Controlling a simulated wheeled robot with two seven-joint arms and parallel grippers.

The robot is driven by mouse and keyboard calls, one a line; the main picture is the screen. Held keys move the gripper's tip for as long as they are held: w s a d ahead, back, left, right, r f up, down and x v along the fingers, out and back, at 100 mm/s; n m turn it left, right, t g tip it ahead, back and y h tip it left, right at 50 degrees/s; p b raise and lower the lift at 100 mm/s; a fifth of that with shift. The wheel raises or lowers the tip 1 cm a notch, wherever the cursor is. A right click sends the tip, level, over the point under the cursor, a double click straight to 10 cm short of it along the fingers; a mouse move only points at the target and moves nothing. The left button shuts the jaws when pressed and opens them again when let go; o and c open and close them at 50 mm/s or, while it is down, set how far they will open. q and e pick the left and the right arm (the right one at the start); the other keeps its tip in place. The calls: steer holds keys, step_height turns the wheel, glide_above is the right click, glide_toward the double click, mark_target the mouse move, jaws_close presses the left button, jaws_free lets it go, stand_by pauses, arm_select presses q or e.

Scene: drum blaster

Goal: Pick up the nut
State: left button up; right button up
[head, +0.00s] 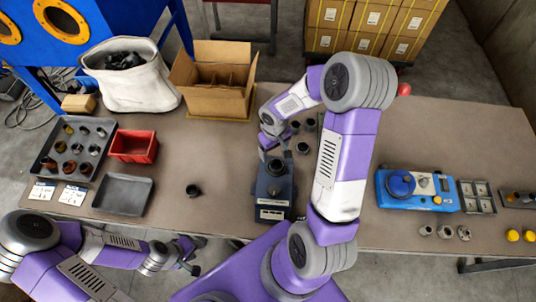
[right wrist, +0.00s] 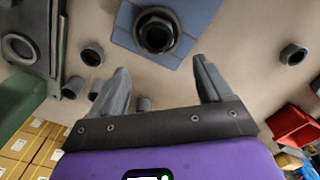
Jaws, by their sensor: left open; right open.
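A dark hexagonal nut-like ring (head: 277,166) sits on top of a blue-grey block fixture (head: 273,212). It also shows in the right wrist view (right wrist: 157,31), at the top centre on the fixture's blue face. My right gripper (head: 272,146) is over the far end of the fixture, partly hidden by its own arm. In the right wrist view its two fingers (right wrist: 158,64) are apart and empty, with the nut beyond the gap between their tips, not between them. My left gripper (head: 192,262) is open and empty, low at the table's front edge.
Several loose dark rings stand near the fixture, one to its left (head: 193,190) and others behind it (head: 303,148). A grey parts tray (head: 50,145), a red bin (head: 133,146) and an open carton (head: 215,80) are left. A blue device (head: 415,190) is right. Bare table lies between.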

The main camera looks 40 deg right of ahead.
mark_target(274, 161)
steer(key=f, duration=0.2)
steer(key=s+f+b, duration=0.1)
steer(key=f, duration=0.4)
steer(key=shift+s, duration=0.15)
steer(key=shift+c, duration=0.2)
steer(key=shift+r, duration=0.1)
steer(key=c, duration=1.4)
